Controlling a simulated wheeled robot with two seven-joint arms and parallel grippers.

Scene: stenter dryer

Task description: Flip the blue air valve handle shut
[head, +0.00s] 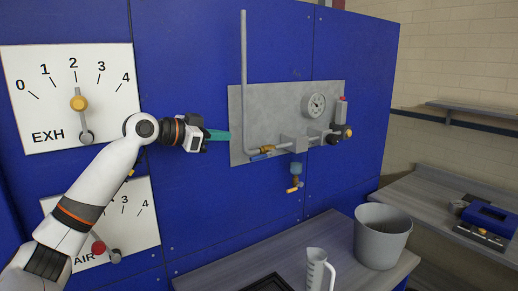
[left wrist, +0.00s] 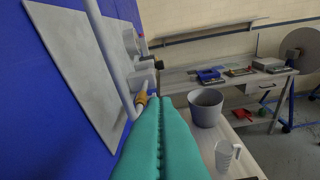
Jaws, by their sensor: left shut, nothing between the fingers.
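The blue air valve handle (head: 261,156) sits low on the grey panel (head: 240,100), at the left end of the pipe run. It lies roughly along the pipe, beside a brass valve body (head: 268,149). My left gripper (head: 229,136) is shut and empty, its teal fingers pointing right, at the left edge of the panel, up and left of the handle. It appears apart from the handle. In the left wrist view the shut teal fingers (left wrist: 160,108) fill the lower middle and the brass valve (left wrist: 142,98) shows just beyond their tips. The blue handle cannot be made out there. My right gripper is out of view.
A vertical pipe (head: 244,75) rises just right of the fingertips. A gauge (head: 314,105), a blue-topped bowl with a yellow drain (head: 295,177) and fittings crowd the panel. A grey bucket (head: 381,240) and white jug (head: 316,268) stand on the bench below.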

